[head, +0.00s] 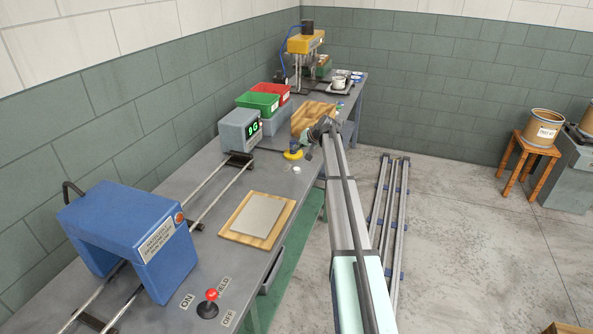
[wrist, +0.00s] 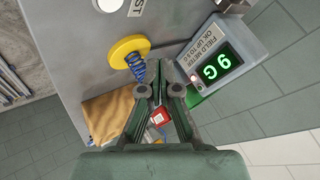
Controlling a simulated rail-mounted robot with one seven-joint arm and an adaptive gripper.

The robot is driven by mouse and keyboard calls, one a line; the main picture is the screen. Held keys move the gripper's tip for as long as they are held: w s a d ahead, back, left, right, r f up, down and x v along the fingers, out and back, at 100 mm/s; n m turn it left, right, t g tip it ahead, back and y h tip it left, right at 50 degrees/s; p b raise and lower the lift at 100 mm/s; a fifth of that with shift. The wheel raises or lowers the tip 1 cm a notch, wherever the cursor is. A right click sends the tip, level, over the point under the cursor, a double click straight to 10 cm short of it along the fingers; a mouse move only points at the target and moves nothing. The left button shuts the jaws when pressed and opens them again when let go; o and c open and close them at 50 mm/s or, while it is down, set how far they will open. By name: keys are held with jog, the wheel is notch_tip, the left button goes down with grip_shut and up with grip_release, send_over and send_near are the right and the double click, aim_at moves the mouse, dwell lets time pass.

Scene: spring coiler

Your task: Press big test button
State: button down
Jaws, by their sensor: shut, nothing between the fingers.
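A white round button (wrist: 108,5) is partly cut off at the top edge of the wrist view, with a label (wrist: 137,6) reading "ST" beside it. In the head view a small white round button (head: 297,169) sits near the bench's right edge. My gripper (wrist: 157,78) is shut and empty, away from the button. Its fingertips appear beside a blue spring (wrist: 136,68) on a yellow round base (wrist: 127,50); I cannot tell whether they touch. In the head view my gripper (head: 314,138) is small, by the yellow base (head: 293,154).
A wooden board with a plate (head: 257,219), a red-knobbed lever (head: 210,297) and a blue machine (head: 130,238) are nearer. A wooden block (head: 308,115) lies behind my gripper.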

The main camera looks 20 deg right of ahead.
jog(key=b, duration=0.2)
send_over(298, 169)
notch_tip(298, 169, down, 7)
jog(key=shift+w+r, duration=0.15)
jog(key=shift+r, duration=0.05)
jog(key=shift+f, duration=0.5)
jog(key=shift+f, duration=0.1)
dwell(0.8)
jog(key=shift+f+b, duration=0.35)
jog(key=shift+b, duration=0.2)
jog(key=shift+f+b, duration=0.35)
jog(key=shift+f, duration=0.05)
dwell(0.4)
jog(key=shift+r, duration=0.15)
dwell(0.3)
jog(key=shift+r, duration=0.7)
